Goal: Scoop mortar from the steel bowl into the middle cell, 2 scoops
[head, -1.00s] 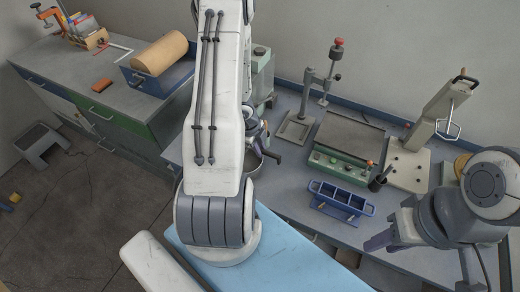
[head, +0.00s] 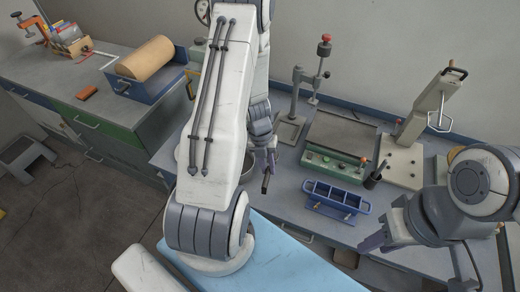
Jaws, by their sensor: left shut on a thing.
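The blue mould with three cells (head: 337,197) stands on the bench near its front edge, its middle cell open upward. My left gripper (head: 267,165) hangs left of the mould, above the bench, shut on a slim dark piece, probably the scoop's handle. The scoop's bowl and any mortar on it cannot be made out. The steel bowl is mostly or wholly hidden behind my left arm; its contents are not visible. My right gripper (head: 372,242) is off the front edge of the bench, right of and below the mould; its finger gap is unclear.
A green machine with a flat grey top (head: 342,137) stands behind the mould. A dark cup (head: 373,178) is right of the mould.

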